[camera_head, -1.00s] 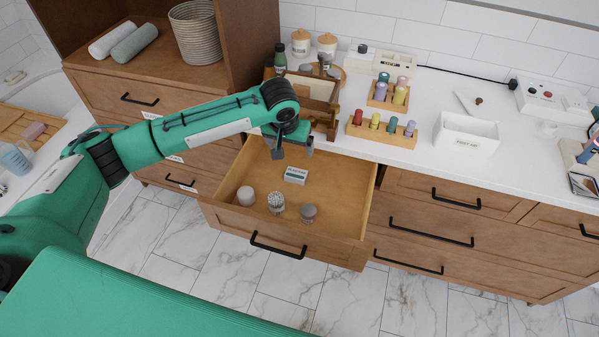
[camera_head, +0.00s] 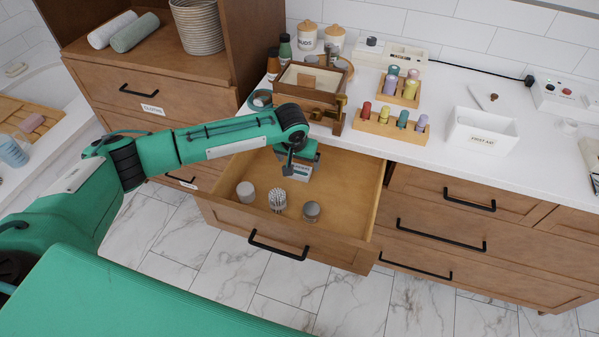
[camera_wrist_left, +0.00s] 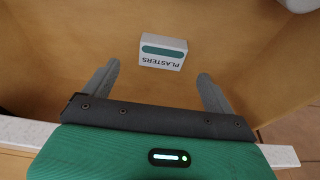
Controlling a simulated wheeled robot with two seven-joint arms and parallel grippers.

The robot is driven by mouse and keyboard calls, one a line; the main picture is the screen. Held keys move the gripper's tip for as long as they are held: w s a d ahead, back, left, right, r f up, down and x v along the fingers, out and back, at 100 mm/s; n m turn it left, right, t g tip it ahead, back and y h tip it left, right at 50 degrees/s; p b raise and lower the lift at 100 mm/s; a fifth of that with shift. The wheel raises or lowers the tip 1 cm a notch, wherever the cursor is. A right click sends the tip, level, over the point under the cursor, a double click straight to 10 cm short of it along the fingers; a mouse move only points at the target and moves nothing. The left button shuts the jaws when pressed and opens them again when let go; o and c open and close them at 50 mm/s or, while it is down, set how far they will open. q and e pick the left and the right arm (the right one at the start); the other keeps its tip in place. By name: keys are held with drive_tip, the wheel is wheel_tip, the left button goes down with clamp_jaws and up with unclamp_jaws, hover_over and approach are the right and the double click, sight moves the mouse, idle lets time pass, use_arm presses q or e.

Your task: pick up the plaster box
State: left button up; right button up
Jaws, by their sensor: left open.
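The plaster box (camera_wrist_left: 163,52) is a small white box with a green band and the word PLASTERS. It lies on the floor of the open drawer (camera_head: 345,205). In the head view the box (camera_head: 299,172) is partly hidden behind my left gripper (camera_head: 298,168). In the left wrist view my left gripper (camera_wrist_left: 158,85) is open, its two fingers spread wide on either side of the box's line. The box lies beyond the fingertips, between them sideways, and nothing is held. My right gripper is not in view.
In the drawer's front part stand a white jar (camera_head: 245,191), a clear container of cotton swabs (camera_head: 277,201) and a grey-topped jar (camera_head: 311,212). The counter above holds a wooden box (camera_head: 310,80), bottle racks (camera_head: 392,124) and a white first-aid bin (camera_head: 481,131). The drawer's right side is clear.

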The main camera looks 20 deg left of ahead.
sight(300, 170)
use_arm(q)
drive_tip(key=shift+x, duration=2.8)
drive_tip(key=shift+w+a, duration=0.1)
drive_tip(key=shift+a, duration=0.1)
drive_tip(key=c, duration=1.1)
drive_tip(key=shift+o, duration=0.2)
drive_tip(key=shift+r, duration=0.1)
